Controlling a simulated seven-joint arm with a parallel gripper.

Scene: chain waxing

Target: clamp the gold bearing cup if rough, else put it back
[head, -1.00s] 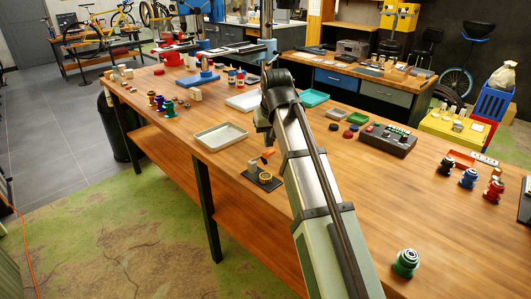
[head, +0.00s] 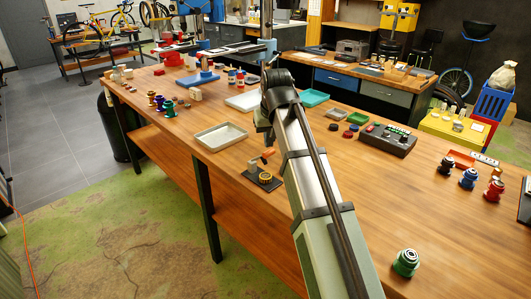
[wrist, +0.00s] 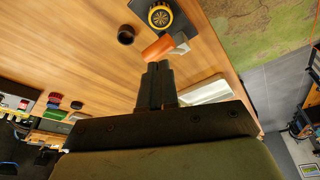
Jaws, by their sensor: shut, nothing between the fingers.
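The gold bearing cup (head: 265,177) sits on a black base plate (head: 277,184) near the front edge of the bench. In the wrist view the cup (wrist: 159,17) shows a yellow ring with a dark patterned centre; I cannot tell whether its surface is rough. An orange lever (head: 268,154) stands by the cup above a grey post (head: 253,167). My gripper (wrist: 157,66) is shut and empty, with its fingertips right by the orange lever (wrist: 158,48) in the wrist view. I cannot tell whether they touch it. My arm hides the fingers in the head view.
A grey tray (head: 221,136) lies left of the base plate. A dark round piece (wrist: 126,35) stands beside the plate in the wrist view. A control box (head: 388,139) and several coloured cups are to the right.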

